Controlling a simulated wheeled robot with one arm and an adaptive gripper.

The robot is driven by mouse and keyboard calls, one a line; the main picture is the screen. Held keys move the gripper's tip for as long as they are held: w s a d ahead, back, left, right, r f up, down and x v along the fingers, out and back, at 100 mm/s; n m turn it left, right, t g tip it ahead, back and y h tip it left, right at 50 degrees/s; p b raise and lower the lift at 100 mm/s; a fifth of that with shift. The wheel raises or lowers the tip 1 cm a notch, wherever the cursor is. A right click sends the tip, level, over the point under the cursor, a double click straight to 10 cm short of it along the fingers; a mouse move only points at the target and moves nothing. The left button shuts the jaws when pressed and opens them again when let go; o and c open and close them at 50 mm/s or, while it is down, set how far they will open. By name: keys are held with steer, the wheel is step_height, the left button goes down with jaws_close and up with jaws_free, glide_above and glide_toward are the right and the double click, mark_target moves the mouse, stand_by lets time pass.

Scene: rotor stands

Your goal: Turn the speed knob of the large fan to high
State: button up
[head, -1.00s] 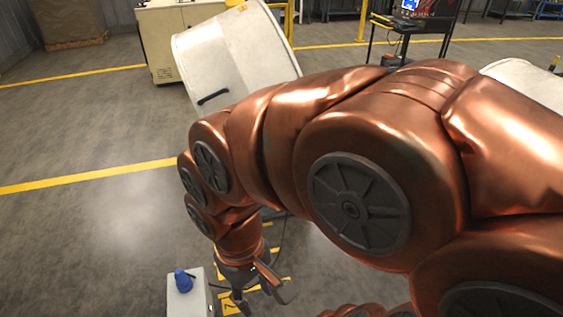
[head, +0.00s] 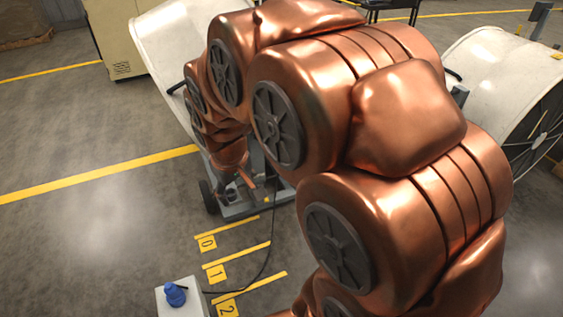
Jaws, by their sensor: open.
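A large white drum fan (head: 160,45) stands tilted on a wheeled grey base (head: 240,210) at the upper left, largely hidden behind my copper-coloured arm. A second white drum fan (head: 490,65) with a dark grille stands at the right, partly hidden by my arm. I cannot tell which is larger. My gripper (head: 240,192) is small in view, open, and appears in front of the left fan's base; contact cannot be told. No speed knob can be made out on either fan. A blue knob-like piece (head: 175,294) sits on a pale box (head: 163,308) at the bottom.
A dark cable (head: 268,262) runs on the floor between the box and the left fan's base. Yellow floor marks include plates reading 1 (head: 216,273) and 2 (head: 228,308). A beige cabinet (head: 108,40) stands behind. The floor at left is clear.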

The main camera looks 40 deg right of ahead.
steer(key=w+d+f+n+t+h+b, duration=0.1)
steer(key=w+d+f+t+b, duration=0.1)
steer(key=w+d+f+b, duration=0.6)
steer(key=w+d+f+t+h+b, duration=0.25)
steer(key=w+d+f, duration=0.25)
steer(key=w+d, duration=0.65)
steer(key=w+d+f+n+t+h+b, duration=0.1)
steer(key=w+d+f+t+b, duration=0.2)
steer(key=w+d+f+b, duration=0.5)
steer(key=w+d+f+n+t+b, duration=0.2)
steer(key=w+d+f+t+b, duration=0.3)
steer(key=d+f, duration=0.6)
steer(key=d+f+n+t+b, duration=0.25)
steer(key=d+f+b, duration=0.35)
steer(key=d+f, duration=0.55)
steer(key=w+f+b, duration=0.1)
steer(key=w+b, duration=0.2)
steer(key=w, duration=0.4)
steer(key=shift+d, duration=0.3)
steer(key=shift+w+m, duration=0.15)
steer(key=shift+m, duration=0.1)
